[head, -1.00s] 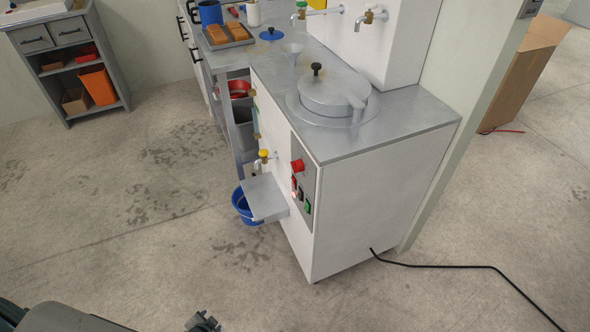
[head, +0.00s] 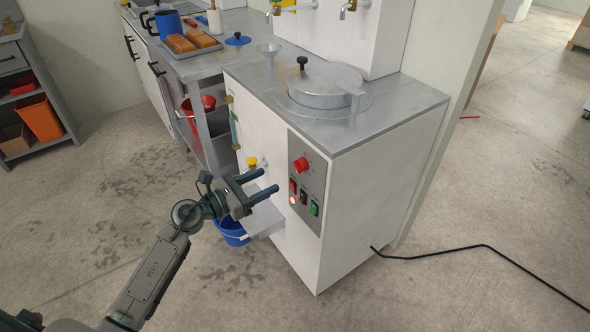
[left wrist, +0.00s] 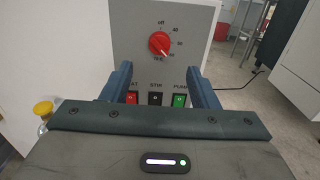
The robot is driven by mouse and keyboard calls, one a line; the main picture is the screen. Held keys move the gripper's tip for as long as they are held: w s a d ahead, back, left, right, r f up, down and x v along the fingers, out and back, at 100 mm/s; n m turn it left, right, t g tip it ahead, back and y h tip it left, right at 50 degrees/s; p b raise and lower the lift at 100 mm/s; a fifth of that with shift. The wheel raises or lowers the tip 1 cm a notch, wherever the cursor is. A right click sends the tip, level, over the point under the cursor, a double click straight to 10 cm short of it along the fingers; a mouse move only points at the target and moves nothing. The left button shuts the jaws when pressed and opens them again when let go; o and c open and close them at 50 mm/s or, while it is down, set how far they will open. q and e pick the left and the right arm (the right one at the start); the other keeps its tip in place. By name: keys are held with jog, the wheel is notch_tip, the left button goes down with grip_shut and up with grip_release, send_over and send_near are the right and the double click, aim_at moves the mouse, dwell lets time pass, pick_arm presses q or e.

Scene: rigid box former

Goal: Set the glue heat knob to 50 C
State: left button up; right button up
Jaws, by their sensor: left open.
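The red glue heat knob (head: 303,164) is on the grey control panel (head: 321,177) on the front of the white machine. In the left wrist view the knob (left wrist: 159,43) sits inside a dial marked "off" at the top, with numbers running down the right side. Its exact setting is too small to read surely. My left gripper (head: 268,182) is open and empty, in front of the panel and apart from the knob. In the left wrist view its fingers (left wrist: 158,78) stand either side, below the knob. My right gripper is not in view.
Below the knob are red (left wrist: 132,98), black (left wrist: 155,98) and green (left wrist: 180,100) switches. A black cable (head: 460,248) lies on the floor.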

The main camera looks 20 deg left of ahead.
aim_at(295, 166)
pick_arm(q)
jog(key=p+x, duration=0.1)
jog(key=x, duration=0.9)
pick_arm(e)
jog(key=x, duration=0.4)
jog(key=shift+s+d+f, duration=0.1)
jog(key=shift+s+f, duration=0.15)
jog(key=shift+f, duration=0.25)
pick_arm(q)
jog(key=shift+d, duration=0.1)
jog(key=c, duration=0.9)
jog(key=shift+c, duration=0.2)
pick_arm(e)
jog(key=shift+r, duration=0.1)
